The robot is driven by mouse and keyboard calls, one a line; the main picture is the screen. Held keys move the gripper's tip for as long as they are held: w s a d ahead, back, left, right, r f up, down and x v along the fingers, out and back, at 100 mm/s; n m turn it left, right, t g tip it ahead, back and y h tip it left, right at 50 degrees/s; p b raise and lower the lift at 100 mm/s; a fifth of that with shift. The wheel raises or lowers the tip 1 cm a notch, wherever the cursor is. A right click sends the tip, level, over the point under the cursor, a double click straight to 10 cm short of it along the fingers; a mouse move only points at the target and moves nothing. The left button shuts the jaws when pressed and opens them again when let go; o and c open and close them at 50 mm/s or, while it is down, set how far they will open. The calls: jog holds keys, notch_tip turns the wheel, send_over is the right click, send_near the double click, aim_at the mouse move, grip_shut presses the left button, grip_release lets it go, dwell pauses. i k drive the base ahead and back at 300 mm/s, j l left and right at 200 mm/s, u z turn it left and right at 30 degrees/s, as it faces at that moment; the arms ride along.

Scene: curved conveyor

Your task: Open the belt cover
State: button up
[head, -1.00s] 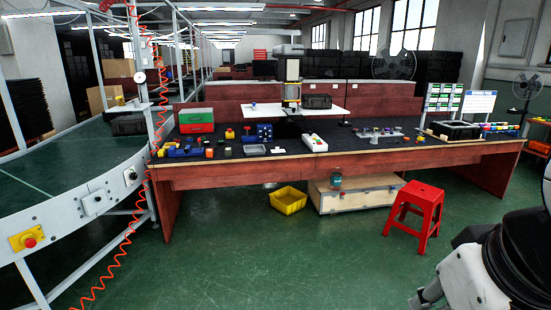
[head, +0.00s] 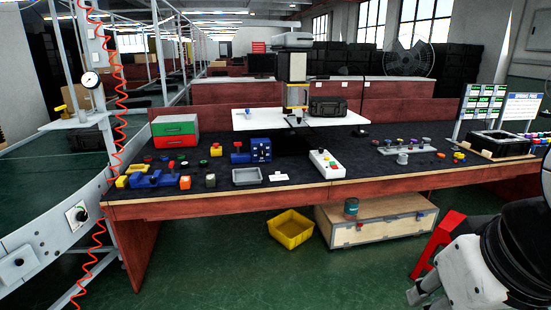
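The curved conveyor with its green belt (head: 35,195) and pale side frame runs along the left edge. A grey control box with a black knob (head: 76,214) is on its side, and another (head: 18,262) sits lower left. I cannot make out a separate belt cover. My arm fills the lower right corner, far from the conveyor. Nothing is visibly held.
A long workbench (head: 300,202) with many small parts stands ahead. Under it are a yellow bin (head: 291,229) and a wooden crate (head: 375,218). A coiled red hose (head: 117,100) hangs by the conveyor. Green floor is free before the bench.

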aim_at(288, 40)
jog(key=i, duration=1.95)
